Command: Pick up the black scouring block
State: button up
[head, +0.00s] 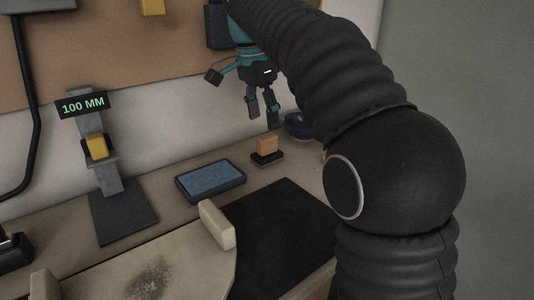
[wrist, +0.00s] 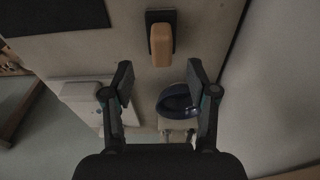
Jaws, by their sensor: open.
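A small black block (head: 268,158) lies flat on the bench near the wall, with an upright orange block (head: 267,144) on top of it. I cannot tell for sure that this black piece is the scouring block. In the wrist view the black block (wrist: 151,16) is at the top centre, partly hidden by the orange block (wrist: 161,45). My gripper (head: 263,117) is open and empty, above the bench near the orange block. In the wrist view its fingers (wrist: 160,75) are spread apart, with the orange block beyond them and touching neither.
A dark blue bowl (head: 298,125) stands behind the blocks, close to the wall. A blue-topped tray (head: 210,180) lies to the left, and a grey stand with a yellow block (head: 97,146) is further left. A black mat (head: 285,230) and a beige bar (head: 216,225) are in front.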

aim_at(267, 136)
jog(key=shift+w+d+f+b, duration=0.15)
jog(key=shift+f+b, duration=0.05)
jog(key=shift+f, duration=0.95)
jog(key=shift+w+d+f+b, duration=0.15)
jog(key=shift+d+f+b, duration=0.1)
jog(key=shift+f, duration=0.9)
jog(key=shift+w+d+f+b, duration=0.1)
jog(key=shift+w+f+b, duration=0.1)
jog(key=shift+f, duration=0.95)
grip_shut()
